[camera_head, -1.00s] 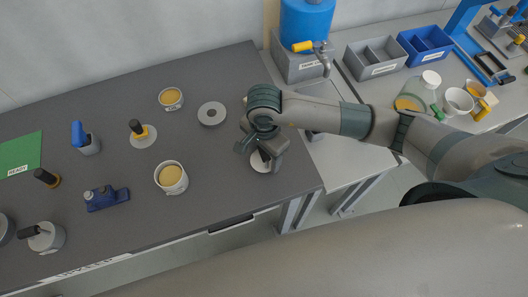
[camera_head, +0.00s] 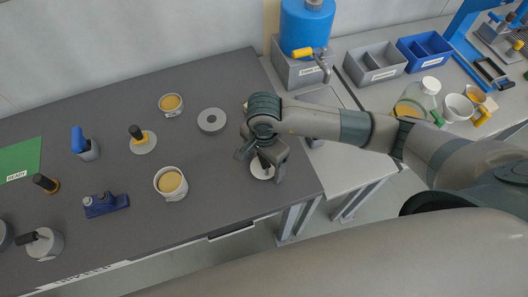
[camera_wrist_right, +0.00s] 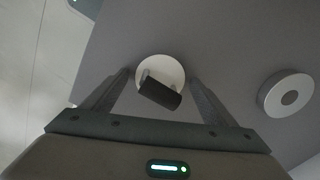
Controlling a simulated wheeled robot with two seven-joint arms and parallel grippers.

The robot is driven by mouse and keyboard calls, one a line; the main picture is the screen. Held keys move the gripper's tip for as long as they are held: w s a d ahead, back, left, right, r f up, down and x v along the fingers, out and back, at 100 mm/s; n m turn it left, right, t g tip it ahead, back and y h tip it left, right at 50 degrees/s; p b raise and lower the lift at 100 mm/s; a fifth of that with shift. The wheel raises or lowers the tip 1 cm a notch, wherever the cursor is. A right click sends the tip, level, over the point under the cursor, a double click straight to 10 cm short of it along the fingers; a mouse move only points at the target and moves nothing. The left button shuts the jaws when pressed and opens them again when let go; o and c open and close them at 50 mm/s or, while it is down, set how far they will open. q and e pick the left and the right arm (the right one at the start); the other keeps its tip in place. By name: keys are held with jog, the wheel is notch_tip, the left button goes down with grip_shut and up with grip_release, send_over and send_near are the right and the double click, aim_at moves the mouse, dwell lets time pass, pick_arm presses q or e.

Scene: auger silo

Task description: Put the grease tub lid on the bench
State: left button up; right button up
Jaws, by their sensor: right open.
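A white round lid with a black handle (camera_head: 262,171) lies flat on the dark bench (camera_head: 225,210), near its right front corner. I take it for the grease tub lid. My right gripper (camera_head: 262,158) is over it with fingers apart. In the right wrist view the lid (camera_wrist_right: 158,67) shows between the open fingertips (camera_wrist_right: 160,80), one on each side of its dark handle (camera_wrist_right: 160,93). The fingers do not visibly touch the handle; their height above the bench is hard to tell. My left gripper is not in view.
A grey ring (camera_head: 212,121) lies left of the gripper. Two open tubs with yellow contents (camera_head: 171,103) (camera_head: 171,182) stand further left. A disc with a black-and-yellow handle (camera_head: 143,143) and a blue tool (camera_head: 105,205) also lie there. Bare bench surrounds the lid.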

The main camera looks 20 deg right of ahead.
jog(key=shift+r, duration=0.45)
notch_tip(320, 180, up, 10)
jog(key=b, duration=0.3)
jog(key=shift+f, duration=0.15)
jog(key=shift+r, duration=0.8)
